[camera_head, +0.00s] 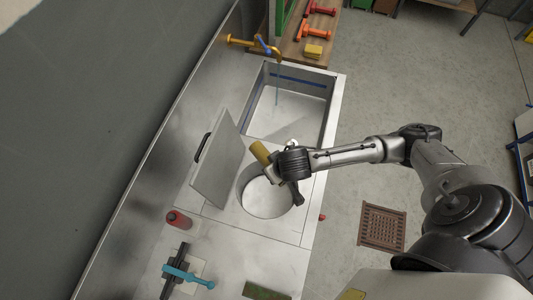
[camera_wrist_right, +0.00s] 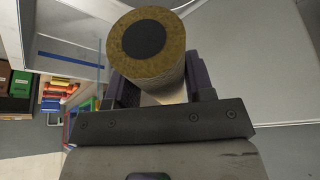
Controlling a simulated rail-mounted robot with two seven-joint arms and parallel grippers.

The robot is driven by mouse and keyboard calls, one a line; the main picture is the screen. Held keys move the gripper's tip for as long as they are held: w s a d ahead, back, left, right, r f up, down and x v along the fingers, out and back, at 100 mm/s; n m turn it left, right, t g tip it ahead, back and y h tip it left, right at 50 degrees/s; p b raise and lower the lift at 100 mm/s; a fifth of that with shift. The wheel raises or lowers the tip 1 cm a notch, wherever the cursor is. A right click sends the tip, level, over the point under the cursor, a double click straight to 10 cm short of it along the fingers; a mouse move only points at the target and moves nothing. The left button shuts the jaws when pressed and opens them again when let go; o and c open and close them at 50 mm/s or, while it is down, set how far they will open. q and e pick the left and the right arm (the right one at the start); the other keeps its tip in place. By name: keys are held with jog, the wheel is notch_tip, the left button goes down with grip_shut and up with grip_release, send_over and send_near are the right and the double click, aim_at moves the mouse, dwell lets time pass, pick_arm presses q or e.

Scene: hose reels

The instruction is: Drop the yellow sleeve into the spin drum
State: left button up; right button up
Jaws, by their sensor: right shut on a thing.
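The yellow sleeve (camera_head: 261,152) is a short cylinder in my right gripper (camera_head: 273,168), above the upper rim of the spin drum. The right wrist view shows the sleeve (camera_wrist_right: 147,75) end-on, with a dark round centre, between the two dark fingers of my right gripper (camera_wrist_right: 163,88). The spin drum (camera_head: 266,200) is a round opening in the steel counter, and its inside looks pale and empty where visible. My wrist hides part of its right side. The drum's square lid (camera_head: 217,165) stands raised at its left. My left gripper is not in view.
A sink basin (camera_head: 300,103) with a yellow tap (camera_head: 262,45) lies beyond the drum. A red cylinder (camera_head: 179,219) and a blue-handled tool (camera_head: 187,275) are on the near left counter. A brown grate (camera_head: 382,227) lies on the floor at right.

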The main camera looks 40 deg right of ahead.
pick_arm(q)
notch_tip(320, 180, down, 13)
jog(key=b, duration=1.2)
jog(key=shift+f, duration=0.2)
pick_arm(e)
notch_tip(320, 180, down, 21)
jog(key=d+n, duration=0.1)
jog(key=n, duration=0.2)
jog(key=shift+s+r+y, duration=0.2)
jog(key=shift+y, duration=0.2)
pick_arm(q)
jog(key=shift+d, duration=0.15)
pick_arm(e)
jog(key=o, duration=1)
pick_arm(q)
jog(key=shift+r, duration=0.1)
pick_arm(e)
jog(key=shift+r, duration=0.1)
pick_arm(q)
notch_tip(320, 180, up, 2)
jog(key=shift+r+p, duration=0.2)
jog(key=shift+p, duration=1.05)
pick_arm(e)
jog(key=v, duration=1.3)
jog(key=shift+s+r, duration=0.15)
jog(key=shift+r, duration=0.2)
